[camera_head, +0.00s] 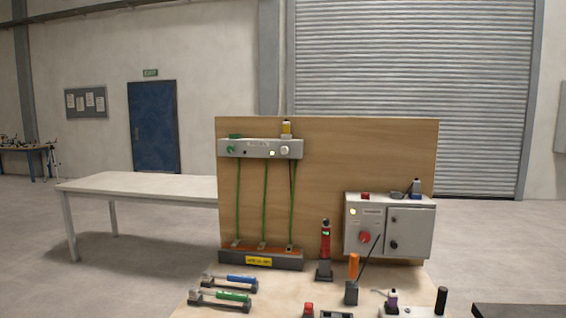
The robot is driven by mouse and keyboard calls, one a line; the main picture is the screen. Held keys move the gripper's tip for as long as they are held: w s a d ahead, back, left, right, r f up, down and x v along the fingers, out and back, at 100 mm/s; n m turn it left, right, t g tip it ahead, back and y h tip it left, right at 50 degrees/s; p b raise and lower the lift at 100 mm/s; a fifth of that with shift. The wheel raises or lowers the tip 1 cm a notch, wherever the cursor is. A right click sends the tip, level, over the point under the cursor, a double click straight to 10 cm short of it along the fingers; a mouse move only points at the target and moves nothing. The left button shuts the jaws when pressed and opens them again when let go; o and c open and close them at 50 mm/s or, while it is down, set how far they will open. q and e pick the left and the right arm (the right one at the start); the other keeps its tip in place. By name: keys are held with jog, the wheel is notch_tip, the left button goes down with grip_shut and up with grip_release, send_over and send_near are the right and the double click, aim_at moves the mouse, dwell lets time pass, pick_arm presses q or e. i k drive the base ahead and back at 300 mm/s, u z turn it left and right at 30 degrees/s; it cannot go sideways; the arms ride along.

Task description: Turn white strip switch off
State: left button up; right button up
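A pale grey-white strip (260,144) is fixed near the top left of an upright wooden board. On its front are a green round part (231,149), a small black part (244,152), a small lit lamp (272,153) and a white round knob (285,150). The lamp glows pale yellow. The strip's label is too small to read, and I cannot tell the switch position. Neither of my grippers shows in the head view.
Green cables (263,205) hang from the strip to a dark base (262,262). A grey control box (389,226) with a red knob (365,237) is on the board's right. Hand tools (220,298) and small devices crowd the bench in front. A white table (140,184) stands left.

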aim_at(284, 150)
jog(key=z, duration=1.6)
jog(key=k, duration=0.1)
jog(key=u, duration=2.75)
jog(key=i, duration=0.85)
jog(key=u, duration=0.1)
